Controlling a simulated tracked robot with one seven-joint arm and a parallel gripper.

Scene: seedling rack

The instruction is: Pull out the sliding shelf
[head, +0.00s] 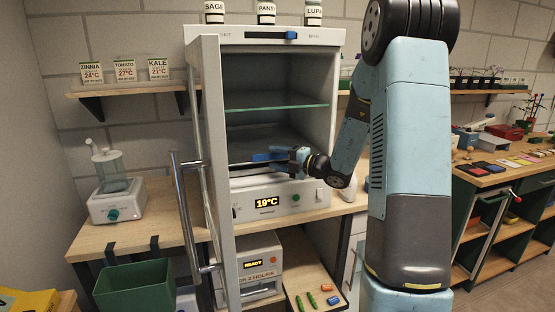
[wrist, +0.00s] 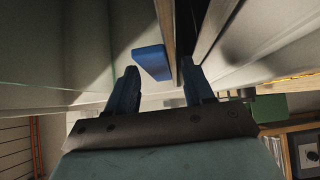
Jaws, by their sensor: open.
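The white cabinet (head: 338,60) stands open on the bench, its door (head: 212,150) swung out toward me. A blue handle (head: 262,157) shows low inside, at the front of the lower sliding shelf (head: 255,168), which is partly covered by my gripper. My gripper (head: 283,159) reaches into the opening from the right, at about the handle's height. In the wrist view the gripper (wrist: 162,80) is open, and the blue handle (wrist: 152,62) lies ahead, between the lines of the two fingers and nearer the left one. I cannot tell whether a finger touches it.
A green glass shelf (head: 277,107) spans the cabinet above my gripper. The door's long metal handle (head: 190,210) juts out at the left. A display panel (head: 267,203) lies below the opening. A green bin (head: 135,288) and a glass-topped device (head: 117,195) stand left.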

